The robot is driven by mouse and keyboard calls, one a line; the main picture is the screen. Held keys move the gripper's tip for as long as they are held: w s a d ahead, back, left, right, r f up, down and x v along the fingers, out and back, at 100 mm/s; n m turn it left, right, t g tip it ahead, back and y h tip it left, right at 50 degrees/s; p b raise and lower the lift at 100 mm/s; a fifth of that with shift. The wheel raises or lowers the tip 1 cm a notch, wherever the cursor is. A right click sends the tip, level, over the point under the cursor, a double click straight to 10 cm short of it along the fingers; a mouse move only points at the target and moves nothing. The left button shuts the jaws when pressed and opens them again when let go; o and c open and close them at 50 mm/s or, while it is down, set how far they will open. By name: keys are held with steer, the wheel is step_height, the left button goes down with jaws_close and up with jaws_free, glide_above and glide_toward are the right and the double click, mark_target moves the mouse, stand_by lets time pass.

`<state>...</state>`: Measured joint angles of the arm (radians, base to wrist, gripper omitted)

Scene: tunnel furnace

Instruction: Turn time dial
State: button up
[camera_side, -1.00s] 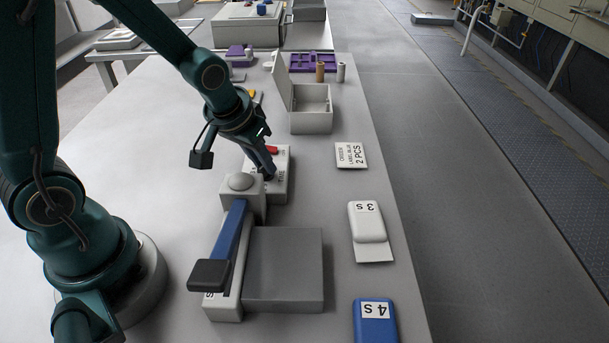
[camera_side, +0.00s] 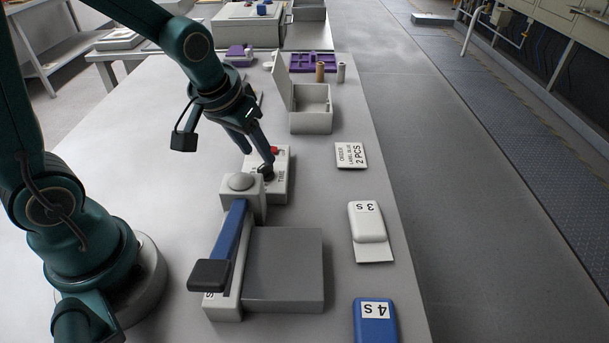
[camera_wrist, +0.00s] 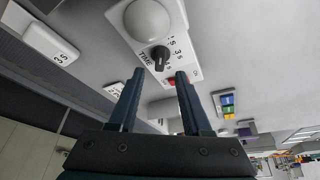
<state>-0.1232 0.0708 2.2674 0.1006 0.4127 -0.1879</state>
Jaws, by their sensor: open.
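The time dial is a small black knob (camera_wrist: 158,58) on a pale control box marked TIME, with several second marks around it. In the side view the dial (camera_side: 266,171) sits on top of the box (camera_side: 280,186), partly behind a finger. My gripper (camera_wrist: 160,77) is open, and its two fingers point toward the dial from just beyond it in the wrist view, with nothing between them. In the side view my gripper (camera_side: 258,158) is close above the box. I cannot tell whether a fingertip touches the dial.
A heat sealer with a blue lever (camera_side: 232,235) and grey plate (camera_side: 285,268) stands in front of the box. A red button (camera_side: 273,150) is behind the dial.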

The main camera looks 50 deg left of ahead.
steer(key=shift+s+r, duration=0.2)
steer(key=shift+r, duration=0.2)
